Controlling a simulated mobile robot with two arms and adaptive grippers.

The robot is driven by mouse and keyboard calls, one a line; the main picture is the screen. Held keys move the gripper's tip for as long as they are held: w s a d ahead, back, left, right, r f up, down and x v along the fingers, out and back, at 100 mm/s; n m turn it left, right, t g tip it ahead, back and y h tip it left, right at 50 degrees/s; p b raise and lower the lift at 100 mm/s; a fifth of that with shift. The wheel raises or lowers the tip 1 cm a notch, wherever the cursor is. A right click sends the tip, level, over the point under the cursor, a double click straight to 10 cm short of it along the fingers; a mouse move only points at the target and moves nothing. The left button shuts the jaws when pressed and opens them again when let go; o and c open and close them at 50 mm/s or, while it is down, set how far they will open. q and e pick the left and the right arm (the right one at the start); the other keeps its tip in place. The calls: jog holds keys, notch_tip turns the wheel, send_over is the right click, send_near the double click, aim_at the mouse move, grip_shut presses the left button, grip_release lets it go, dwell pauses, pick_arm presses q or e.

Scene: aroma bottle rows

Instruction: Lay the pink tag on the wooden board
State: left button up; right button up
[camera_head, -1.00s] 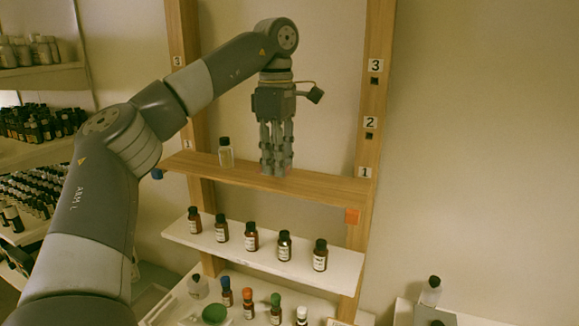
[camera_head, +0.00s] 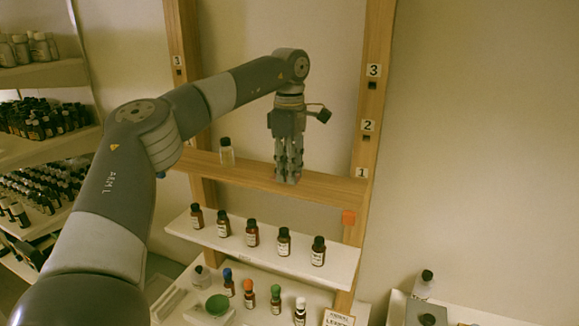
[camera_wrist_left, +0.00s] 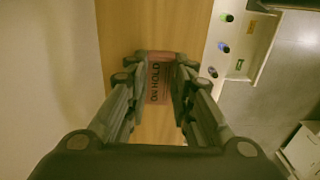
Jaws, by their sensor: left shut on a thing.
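The pink tag (camera_wrist_left: 158,84), with dark lettering that reads "ON HOLD", is between the fingers of my left gripper (camera_wrist_left: 158,66) in the left wrist view. The gripper is shut on it. The wooden board (camera_wrist_left: 135,25) lies below the tag in that view; I cannot tell whether they touch. In the head view the wooden board (camera_head: 335,188) spans the two wooden posts, and my left gripper (camera_head: 288,179) points down over its middle. The tag is hard to make out there. My right gripper is not in view.
A white shelf (camera_head: 340,271) below carries several brown bottles. The board right of the gripper is clear.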

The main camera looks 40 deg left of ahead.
pick_arm(q)
jog(key=o, duration=0.7)
jog(key=shift+d+f, duration=0.1)
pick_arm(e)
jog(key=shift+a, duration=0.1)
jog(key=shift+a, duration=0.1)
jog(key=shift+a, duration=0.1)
pick_arm(q)
jog(key=shift+r, duration=0.25)
notch_tip(320, 180, up, 12)
jog(key=shift+f, duration=0.1)
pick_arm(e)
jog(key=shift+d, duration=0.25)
